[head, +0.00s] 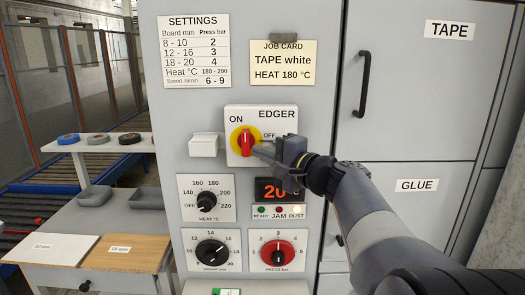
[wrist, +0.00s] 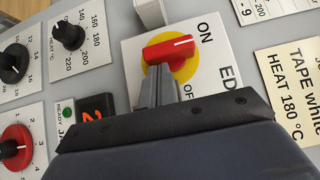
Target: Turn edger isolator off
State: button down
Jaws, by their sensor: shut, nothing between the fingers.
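The edger isolator is a red rotary knob (head: 246,141) on a yellow disc on a white plate (head: 233,155) marked EDGER, ON and OFF. In the wrist view the red knob (wrist: 168,50) has a white pointer mark that points toward the ON label. My gripper (head: 259,149) is shut and empty, just right of the knob in the head view, on the OFF side. In the wrist view its closed fingertips (wrist: 157,72) are close beside the knob, over the yellow disc. I cannot tell whether they touch it. The gripper partly covers the OFF side of the plate.
A white box (head: 203,145) projects left of the isolator. Below are the heat knob (head: 207,200), a red display (head: 270,190), a black dial (head: 211,252) and a red press dial (head: 278,252). Cabinet doors (head: 420,110) stand right. A shelf with tape rolls (head: 128,139) stands left.

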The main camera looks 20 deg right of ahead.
jog(key=shift+f+b, duration=0.25)
jog(key=shift+b, duration=0.35)
